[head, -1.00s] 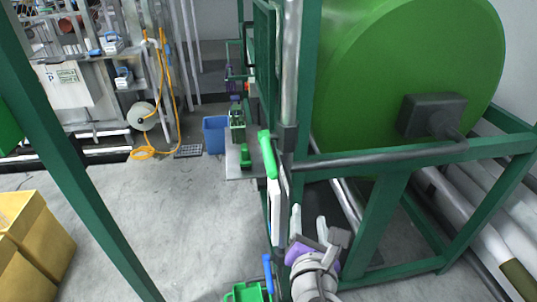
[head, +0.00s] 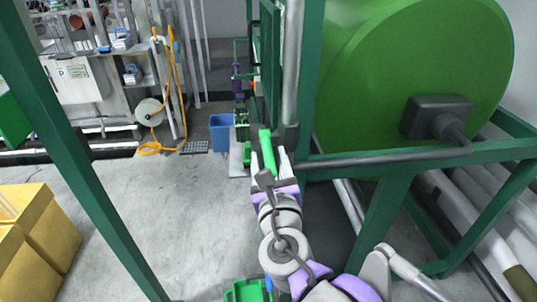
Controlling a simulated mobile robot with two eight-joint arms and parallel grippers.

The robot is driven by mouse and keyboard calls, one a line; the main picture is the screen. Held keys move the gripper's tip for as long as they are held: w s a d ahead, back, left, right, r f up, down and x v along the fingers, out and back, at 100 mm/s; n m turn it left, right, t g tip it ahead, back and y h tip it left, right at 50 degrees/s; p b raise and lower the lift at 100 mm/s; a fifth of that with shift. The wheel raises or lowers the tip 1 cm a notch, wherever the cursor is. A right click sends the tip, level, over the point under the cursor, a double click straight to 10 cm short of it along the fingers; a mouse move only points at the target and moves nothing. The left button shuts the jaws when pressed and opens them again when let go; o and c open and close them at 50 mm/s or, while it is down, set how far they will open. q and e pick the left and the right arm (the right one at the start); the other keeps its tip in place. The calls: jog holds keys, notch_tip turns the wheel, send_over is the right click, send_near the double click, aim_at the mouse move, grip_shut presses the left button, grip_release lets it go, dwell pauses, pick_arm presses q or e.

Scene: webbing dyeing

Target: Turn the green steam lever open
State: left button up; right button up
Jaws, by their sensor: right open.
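The green steam lever (head: 265,142) stands out from the green frame at the middle of the head view, beside the grey pipe. My right gripper (head: 267,158) is at the lever, its light fingers apart on either side of the lever's lower part. The gripper is open. Whether a finger touches the lever cannot be told. My right arm comes up from the bottom and hides what lies below the lever. My left gripper does not show.
A green frame post (head: 300,100) and a large green drum (head: 410,70) stand to the right. A blue bin (head: 221,133) is behind. Yellow boxes (head: 40,225) stand at left, a green crate (head: 246,291) at the bottom. The grey floor (head: 160,220) between is clear.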

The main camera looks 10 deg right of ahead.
jog(key=shift+w, duration=0.65)
grip_shut()
dwell(1.0)
